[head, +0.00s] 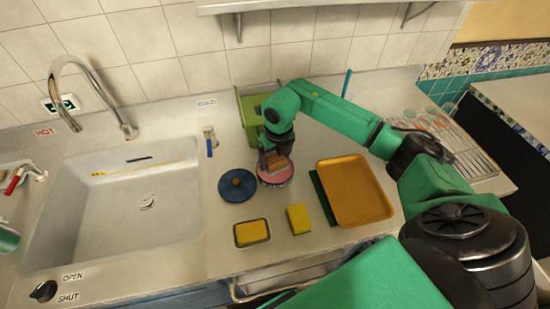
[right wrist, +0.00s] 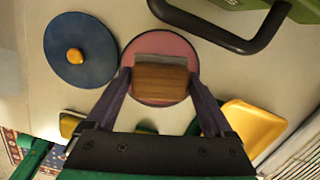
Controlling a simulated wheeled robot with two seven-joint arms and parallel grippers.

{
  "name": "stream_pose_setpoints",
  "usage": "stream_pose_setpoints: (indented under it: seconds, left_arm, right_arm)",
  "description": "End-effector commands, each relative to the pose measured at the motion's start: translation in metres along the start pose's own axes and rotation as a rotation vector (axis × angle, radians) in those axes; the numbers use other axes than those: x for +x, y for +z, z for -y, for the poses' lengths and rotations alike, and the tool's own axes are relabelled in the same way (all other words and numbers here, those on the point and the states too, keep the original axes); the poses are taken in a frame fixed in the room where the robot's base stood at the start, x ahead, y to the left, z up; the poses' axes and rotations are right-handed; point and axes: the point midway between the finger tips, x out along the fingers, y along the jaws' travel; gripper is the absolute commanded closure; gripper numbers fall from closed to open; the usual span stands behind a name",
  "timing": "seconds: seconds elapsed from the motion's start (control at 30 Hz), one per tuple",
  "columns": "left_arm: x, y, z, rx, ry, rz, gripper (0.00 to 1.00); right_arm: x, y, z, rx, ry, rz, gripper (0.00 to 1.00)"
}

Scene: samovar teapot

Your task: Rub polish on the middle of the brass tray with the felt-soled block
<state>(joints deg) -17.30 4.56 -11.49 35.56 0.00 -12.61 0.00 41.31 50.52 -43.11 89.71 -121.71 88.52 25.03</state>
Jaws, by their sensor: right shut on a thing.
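The brass tray (head: 355,190) lies flat on the counter, right of centre in the head view, its middle bare. It shows partly in the right wrist view (right wrist: 252,122). My right gripper (head: 272,160) is shut on the wooden block (head: 277,163), which has a grey felt sole (right wrist: 161,58). The block is over the round tin of pink polish (head: 276,177), which also shows in the right wrist view (right wrist: 178,43). I cannot tell whether the felt touches the polish.
A blue round lid (head: 230,192) with a knob lies left of the tin. A yellow sponge (head: 298,219) and another in a small dish (head: 251,232) lie in front. A green bin (head: 246,104) stands behind, a dish rack (head: 465,145) at right, the sink (head: 130,215) at left.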

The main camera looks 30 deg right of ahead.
Motion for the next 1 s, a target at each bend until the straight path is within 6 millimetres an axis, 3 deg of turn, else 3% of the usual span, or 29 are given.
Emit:
stream_pose_setpoints:
  seconds: [1.0]
  left_arm:
    - [0.009,0.0,0.0,-0.001,-0.001,-0.001,0.55]
  right_arm:
    - [0.01,-0.001,0.0,0.0,0.0,0.001,0.58]
